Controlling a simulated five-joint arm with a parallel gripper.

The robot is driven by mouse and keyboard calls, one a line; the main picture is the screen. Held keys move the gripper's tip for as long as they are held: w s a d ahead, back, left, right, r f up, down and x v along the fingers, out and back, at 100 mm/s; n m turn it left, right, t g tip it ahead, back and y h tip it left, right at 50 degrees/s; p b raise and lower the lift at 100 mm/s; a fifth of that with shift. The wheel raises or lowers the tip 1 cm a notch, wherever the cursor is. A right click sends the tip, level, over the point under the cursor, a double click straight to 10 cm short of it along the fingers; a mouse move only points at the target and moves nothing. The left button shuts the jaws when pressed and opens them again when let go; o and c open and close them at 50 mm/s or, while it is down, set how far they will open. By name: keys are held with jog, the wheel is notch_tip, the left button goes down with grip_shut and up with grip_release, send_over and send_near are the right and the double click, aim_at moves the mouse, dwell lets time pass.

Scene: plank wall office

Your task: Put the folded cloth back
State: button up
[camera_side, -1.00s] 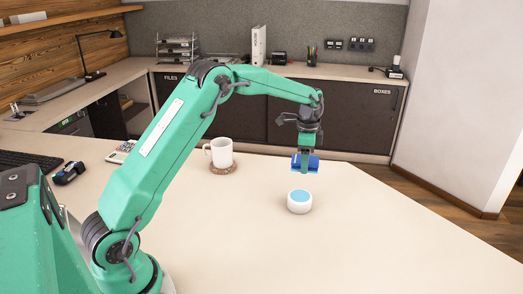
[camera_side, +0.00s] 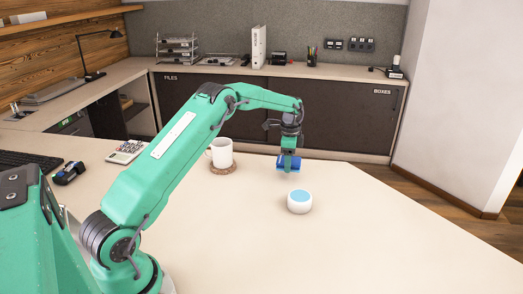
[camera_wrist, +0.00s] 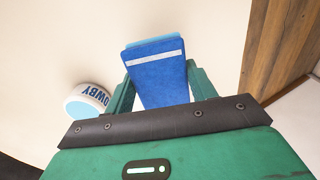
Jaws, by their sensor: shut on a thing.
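The folded cloth (camera_side: 289,163) is blue. In the wrist view the cloth (camera_wrist: 159,75) shows a pale stripe and a light blue edge at its far end. My gripper (camera_side: 288,167) is shut on it, with one green finger on each side in the wrist view (camera_wrist: 158,85). The cloth is at or just above the desk, behind the small white round device; I cannot tell if it touches the desk. The device (camera_side: 299,207) has a light blue top and stands apart from the cloth. In the wrist view the device (camera_wrist: 87,101) shows dark lettering on its side.
A calculator (camera_side: 127,151), a small dark device (camera_side: 69,173) and a keyboard (camera_side: 28,160) lie at the left. The desk (camera_side: 390,240) is clear at the front right.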

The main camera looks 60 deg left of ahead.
aim_at(288, 177)
jog(key=shift+f, duration=2)
jog(key=shift+f, duration=0.1)
jog(key=o, duration=1)
jog(key=shift+c, duration=0.2)
notch_tip(288, 177, up, 11)
jog(key=shift+f, duration=0.1)
jog(key=shift+r, duration=0.75)
